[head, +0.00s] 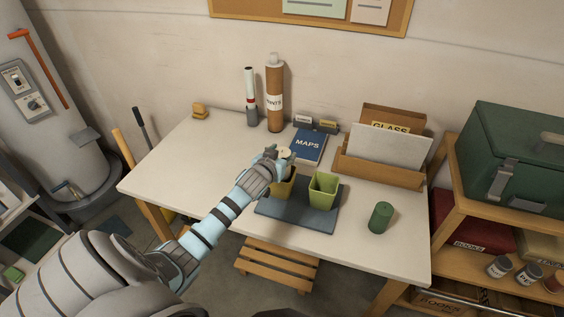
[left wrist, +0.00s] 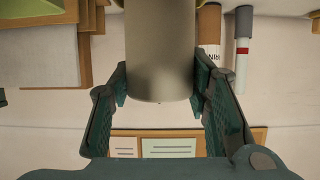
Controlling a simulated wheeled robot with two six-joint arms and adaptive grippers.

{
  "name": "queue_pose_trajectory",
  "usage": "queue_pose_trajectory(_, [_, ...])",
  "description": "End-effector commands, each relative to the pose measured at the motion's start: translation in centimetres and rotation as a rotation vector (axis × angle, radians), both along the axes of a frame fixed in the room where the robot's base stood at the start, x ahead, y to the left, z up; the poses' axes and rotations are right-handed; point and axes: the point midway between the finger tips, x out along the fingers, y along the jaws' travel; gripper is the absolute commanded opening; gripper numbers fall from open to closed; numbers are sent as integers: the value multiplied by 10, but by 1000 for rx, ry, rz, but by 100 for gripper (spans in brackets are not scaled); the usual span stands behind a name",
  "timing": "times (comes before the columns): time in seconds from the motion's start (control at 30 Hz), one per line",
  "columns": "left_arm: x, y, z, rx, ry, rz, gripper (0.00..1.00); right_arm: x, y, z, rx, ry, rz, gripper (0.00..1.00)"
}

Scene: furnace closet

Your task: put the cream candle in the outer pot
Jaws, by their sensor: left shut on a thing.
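My left gripper (head: 270,160) is over the middle of the table and is shut on the cream candle (head: 286,152). In the head view only the candle's pale top shows beyond the gripper. In the left wrist view the candle (left wrist: 160,45) is a plain cylinder, shaded grey, between the two fingers. A yellow-olive pot (head: 286,187) stands below the gripper, partly hidden by it. A light green square pot (head: 323,189) with an open top stands to its right. Both pots are on a dark blue-grey mat (head: 300,219). My right gripper is not in view.
A dark green cylinder (head: 380,217) stands right of the mat. A blue MAPS book (head: 309,145), tall tubes (head: 274,95) and a wooden file box (head: 380,171) stand behind. The left part of the table (head: 180,165) is clear.

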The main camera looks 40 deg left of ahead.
Motion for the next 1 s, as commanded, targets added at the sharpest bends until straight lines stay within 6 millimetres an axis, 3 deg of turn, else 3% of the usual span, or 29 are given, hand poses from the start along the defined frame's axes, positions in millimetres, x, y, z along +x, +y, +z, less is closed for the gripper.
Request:
queue_pose_trajectory(0.1, [0,-1,-17,-1,-1,-1,9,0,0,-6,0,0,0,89])
queue_pose_trajectory(0.8, [0,0,-27,1,-3,-1,9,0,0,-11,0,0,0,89])
queue_pose_trajectory(0.83, [0,0,-28,0,-1,-1,47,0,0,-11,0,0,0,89])
queue_pose_trajectory(0.93, [0,0,-28,0,-1,-1,63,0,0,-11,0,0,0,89])
queue_pose_trajectory(1.0, [0,0,-28,0,-1,-1,64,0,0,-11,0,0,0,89])
